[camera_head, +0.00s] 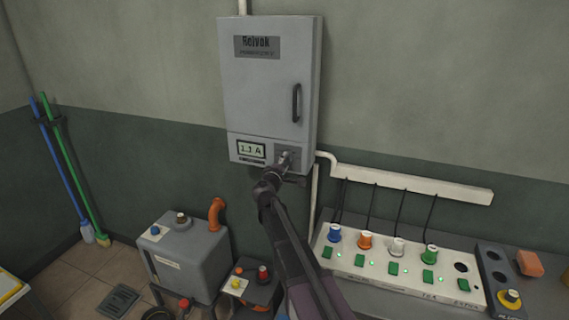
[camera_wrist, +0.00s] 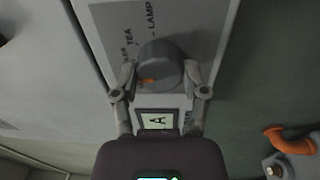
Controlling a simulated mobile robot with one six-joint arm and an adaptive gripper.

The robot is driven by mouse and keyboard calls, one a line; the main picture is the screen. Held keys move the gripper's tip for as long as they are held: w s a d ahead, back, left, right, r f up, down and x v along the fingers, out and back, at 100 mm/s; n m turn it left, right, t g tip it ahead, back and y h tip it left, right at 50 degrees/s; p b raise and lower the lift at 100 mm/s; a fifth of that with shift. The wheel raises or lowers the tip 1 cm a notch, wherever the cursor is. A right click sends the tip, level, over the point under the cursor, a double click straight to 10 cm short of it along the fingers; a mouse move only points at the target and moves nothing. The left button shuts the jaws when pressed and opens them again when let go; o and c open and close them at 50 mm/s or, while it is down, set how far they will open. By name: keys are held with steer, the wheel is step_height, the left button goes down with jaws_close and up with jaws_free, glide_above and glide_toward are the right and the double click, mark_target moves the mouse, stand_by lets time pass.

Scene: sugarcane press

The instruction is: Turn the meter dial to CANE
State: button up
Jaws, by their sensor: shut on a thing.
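The meter dial (camera_wrist: 160,66) is a round grey knob with an orange mark on its lower left side in the wrist view. My gripper (camera_wrist: 163,82) is shut on the dial, one finger on each side. Around the dial, the labels TEA and LAMP (camera_wrist: 150,22) can be read; other lettering is partly hidden. The meter's display (camera_wrist: 157,121) shows a letter A. In the head view, the grey cabinet (camera_head: 270,85) hangs on the wall, with the display (camera_head: 251,150) at its lower left reading about 1.1 A. My gripper (camera_head: 284,163) hides most of the dial there.
A power strip (camera_head: 400,262) with several coloured plugs and green switches lies on the right. A grey machine with an orange pipe (camera_head: 217,213) stands below the cabinet. A white conduit (camera_head: 405,180) runs along the wall. Blue and green brooms (camera_head: 75,180) lean at the left.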

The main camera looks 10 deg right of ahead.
steer(key=n, duration=0.7)
steer(key=shift+n, duration=0.3)
steer(key=n, duration=0.6)
steer(key=shift+y, duration=0.3)
steer(key=shift+n, duration=0.4)
steer(key=o, duration=1.1)
steer(key=shift+o, duration=0.2)
steer(key=shift+s, duration=0.1)
steer(key=v, duration=1.1)
steer(key=shift+s, duration=0.35)
